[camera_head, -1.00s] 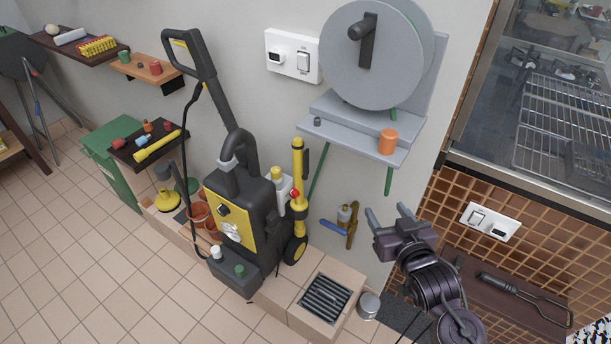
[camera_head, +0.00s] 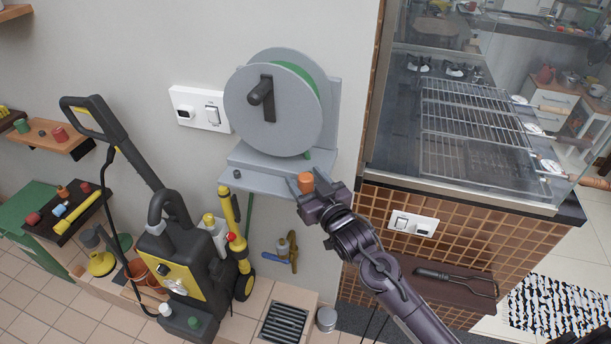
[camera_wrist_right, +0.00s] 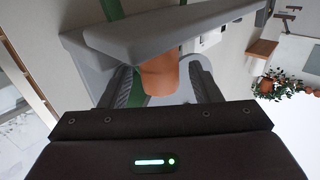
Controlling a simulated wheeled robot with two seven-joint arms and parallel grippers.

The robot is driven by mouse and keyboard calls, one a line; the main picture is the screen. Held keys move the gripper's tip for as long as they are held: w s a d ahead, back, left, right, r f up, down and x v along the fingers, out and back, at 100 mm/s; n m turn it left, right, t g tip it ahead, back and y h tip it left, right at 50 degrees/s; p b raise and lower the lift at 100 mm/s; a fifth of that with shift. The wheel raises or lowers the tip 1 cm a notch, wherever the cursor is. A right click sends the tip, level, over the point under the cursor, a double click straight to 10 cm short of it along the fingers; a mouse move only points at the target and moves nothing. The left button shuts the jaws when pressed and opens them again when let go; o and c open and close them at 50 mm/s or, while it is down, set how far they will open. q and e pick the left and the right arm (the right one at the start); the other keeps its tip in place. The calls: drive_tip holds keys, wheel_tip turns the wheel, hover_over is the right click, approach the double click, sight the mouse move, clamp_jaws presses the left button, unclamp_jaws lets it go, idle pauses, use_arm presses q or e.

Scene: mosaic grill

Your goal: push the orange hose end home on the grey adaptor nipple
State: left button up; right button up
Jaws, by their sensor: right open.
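An orange hose end (camera_head: 305,183), a short cylinder, is at the right front of the grey shelf below the hose reel. My right gripper (camera_head: 307,179) is open, with its fingers on either side of the hose end. The right wrist view shows the orange piece (camera_wrist_right: 160,80) between the spread fingers, with no clear grip on it. A small dark grey stub (camera_head: 237,174) stands at the shelf's left end; I cannot tell whether it is the adaptor nipple. A brass tap with a blue handle (camera_head: 276,258) is on the wall below. My left gripper is not in view.
The grey hose reel (camera_head: 272,112) stands above the shelf (camera_head: 262,181), against the wall. A yellow and black pressure washer (camera_head: 178,272) is at the lower left. The glass-fronted grill (camera_head: 470,150) is at the right. The wall between shelf and tap is mostly clear.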

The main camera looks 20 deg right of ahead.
drive_tip(key=shift+w+a, duration=0.1)
drive_tip(key=shift+w, duration=0.05)
drive_tip(key=c, duration=1.1)
drive_tip(key=shift+o, duration=0.2)
